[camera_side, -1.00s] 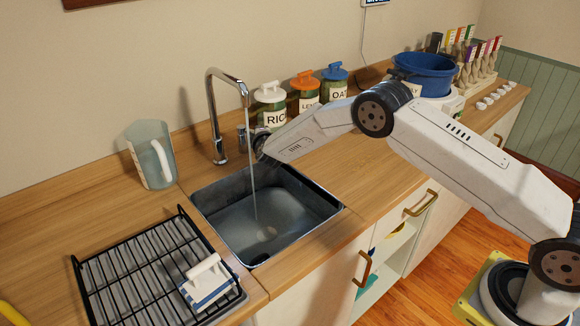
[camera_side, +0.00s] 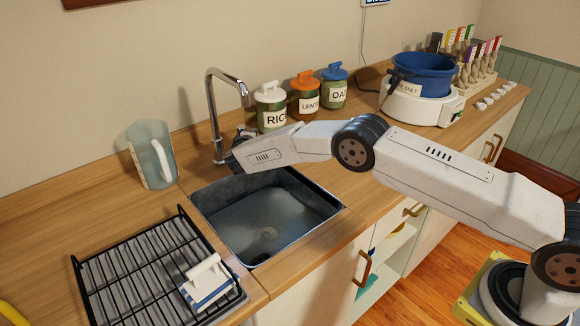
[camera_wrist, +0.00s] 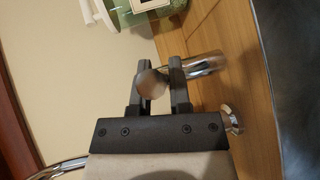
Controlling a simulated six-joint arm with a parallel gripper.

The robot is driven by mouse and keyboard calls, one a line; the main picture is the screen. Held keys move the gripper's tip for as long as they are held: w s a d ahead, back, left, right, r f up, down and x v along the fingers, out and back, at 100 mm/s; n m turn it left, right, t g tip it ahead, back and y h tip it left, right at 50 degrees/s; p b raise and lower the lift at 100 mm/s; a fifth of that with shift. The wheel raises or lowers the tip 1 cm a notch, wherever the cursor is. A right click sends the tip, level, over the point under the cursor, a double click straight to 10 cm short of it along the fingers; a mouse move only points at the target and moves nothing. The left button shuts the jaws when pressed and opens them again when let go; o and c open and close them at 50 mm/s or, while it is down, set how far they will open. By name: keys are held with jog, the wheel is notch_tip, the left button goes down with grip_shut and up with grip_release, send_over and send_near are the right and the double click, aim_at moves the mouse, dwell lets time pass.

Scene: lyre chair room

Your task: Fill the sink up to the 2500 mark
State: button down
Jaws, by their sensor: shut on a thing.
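The metal sink (camera_side: 300,205) is set into the wooden counter. Its drain shows at the bottom; I cannot tell how much water is in it and can read no 2500 mark. The chrome tap (camera_side: 213,115) arches over it, and no stream shows below its spout. My gripper (camera_wrist: 160,88) is shut on the tap's lever, whose rounded end (camera_wrist: 151,83) shows between the fingers in the wrist view. The chrome lever body (camera_wrist: 205,65) is just right of them. In the side view my gripper is low behind the spout, its fingers mostly hidden.
A clear jug with a white handle (camera_side: 152,158) stands left of the tap. A black drying rack (camera_side: 130,270) with a white-handled brush (camera_side: 206,280) is at front left. The rice jar (camera_side: 270,110) and two others stand close behind my wrist. A blue pot (camera_side: 422,74) stands farther right.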

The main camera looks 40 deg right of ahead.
dwell(0.4)
jog(key=c, duration=0.6)
grip_release()
jog(key=shift+a, duration=0.1)
jog(key=shift+v, duration=3.9)
